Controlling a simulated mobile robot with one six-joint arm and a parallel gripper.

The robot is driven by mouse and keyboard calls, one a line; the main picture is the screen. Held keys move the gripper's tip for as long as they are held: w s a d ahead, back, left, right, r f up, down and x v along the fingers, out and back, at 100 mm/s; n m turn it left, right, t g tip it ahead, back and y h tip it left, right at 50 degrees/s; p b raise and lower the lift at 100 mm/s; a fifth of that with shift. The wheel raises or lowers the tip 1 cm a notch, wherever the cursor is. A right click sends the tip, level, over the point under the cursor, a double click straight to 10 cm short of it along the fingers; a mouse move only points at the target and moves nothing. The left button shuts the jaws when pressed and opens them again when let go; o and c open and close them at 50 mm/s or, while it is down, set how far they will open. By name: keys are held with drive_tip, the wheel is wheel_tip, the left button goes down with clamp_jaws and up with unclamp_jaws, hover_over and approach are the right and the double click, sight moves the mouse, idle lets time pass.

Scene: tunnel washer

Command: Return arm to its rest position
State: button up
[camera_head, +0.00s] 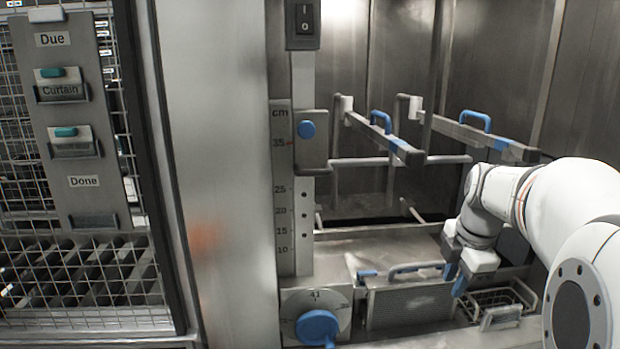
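My white arm (575,197) reaches in from the right edge and bends down at the wrist. My gripper (456,277) points downward over the front of the washer, with two blue-tipped fingers. The fingers show a narrow gap and nothing is visible between them. The gripper is just left of a small wire basket (513,297) and near the right end of a blue-ended handle (415,268). The arm partly hides the back right of the washer.
Two rails with blue handles (381,120) (476,119) jut out above the tub. A scale post (283,190) with a switch (303,22) and a blue knob (317,326) stand left. A mesh rack carries a Due/Done card board (66,120) at far left.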

drive_tip(key=s+a+f+m, duration=0.3)
drive_tip(key=s+a+m, duration=0.3)
drive_tip(key=s+m, duration=0.2)
drive_tip(key=s+a+f+m+t, duration=0.1)
drive_tip(key=s+a+f+m, duration=0.2)
drive_tip(key=s+a+m, duration=0.4)
drive_tip(key=s+m, duration=0.2)
drive_tip(key=m, duration=0.2)
drive_tip(key=shift+s+f, duration=0.15)
drive_tip(key=shift+s, duration=0.1)
idle(0.9)
